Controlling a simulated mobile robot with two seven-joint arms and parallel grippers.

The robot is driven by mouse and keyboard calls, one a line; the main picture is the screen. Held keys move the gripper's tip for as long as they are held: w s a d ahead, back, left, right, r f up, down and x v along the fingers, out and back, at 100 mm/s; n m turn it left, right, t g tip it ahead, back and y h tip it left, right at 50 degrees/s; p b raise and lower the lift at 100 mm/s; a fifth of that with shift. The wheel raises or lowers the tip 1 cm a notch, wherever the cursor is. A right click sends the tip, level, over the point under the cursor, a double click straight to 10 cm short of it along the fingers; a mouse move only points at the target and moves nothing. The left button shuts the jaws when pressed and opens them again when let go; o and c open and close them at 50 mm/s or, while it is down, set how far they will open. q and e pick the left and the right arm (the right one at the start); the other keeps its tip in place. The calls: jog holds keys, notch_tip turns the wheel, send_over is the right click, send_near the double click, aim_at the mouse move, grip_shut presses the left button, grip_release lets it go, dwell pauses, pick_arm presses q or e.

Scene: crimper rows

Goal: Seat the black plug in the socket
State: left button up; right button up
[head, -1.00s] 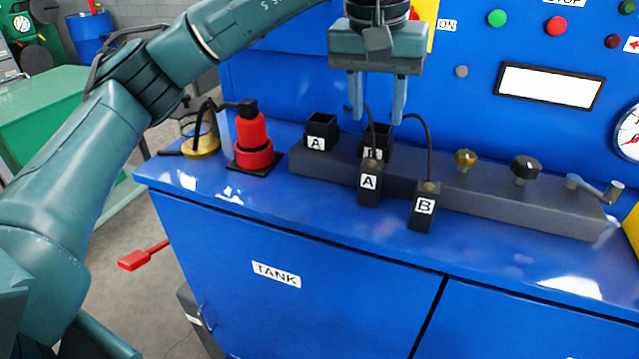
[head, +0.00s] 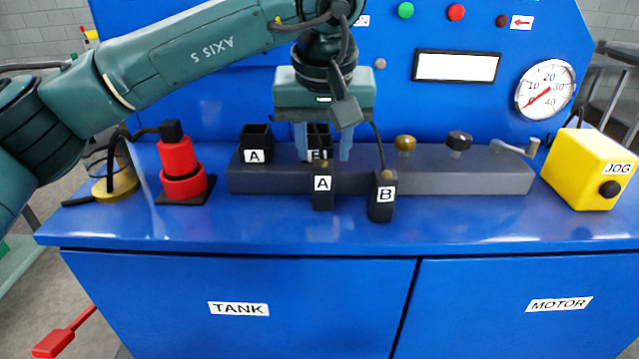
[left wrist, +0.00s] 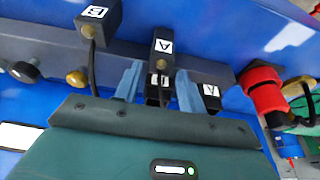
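Two black plugs stand on the blue bench top in front of the grey rail: plug A (head: 323,197) and plug B (head: 383,207), each with a white letter label. Two open-topped black sockets sit on the rail: socket A (head: 256,141) and socket B (head: 318,133). My left gripper (head: 323,158) points down at socket B, open, one finger to each side of it, behind plug A. In the left wrist view, the open fingers (left wrist: 159,72) straddle socket B, with plug A (left wrist: 162,57) just beyond. Contact cannot be told. My right gripper is not in view.
A red cylinder (head: 180,165) on a black base and a brass item (head: 113,180) stand left. The rail (head: 460,180) carries a brass knob (head: 405,143), a black knob (head: 458,141) and a lever (head: 515,149). A yellow JOG box (head: 588,168) stands right.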

aim_at(323, 181)
pick_arm(q)
jog(key=x, duration=0.5)
jog(key=p+x, duration=0.1)
jog(key=x, duration=0.2)
jog(key=shift+s, duration=0.25)
jog(key=shift+r, duration=0.1)
jog(key=c, duration=0.9)
jog(key=shift+o, duration=0.2)
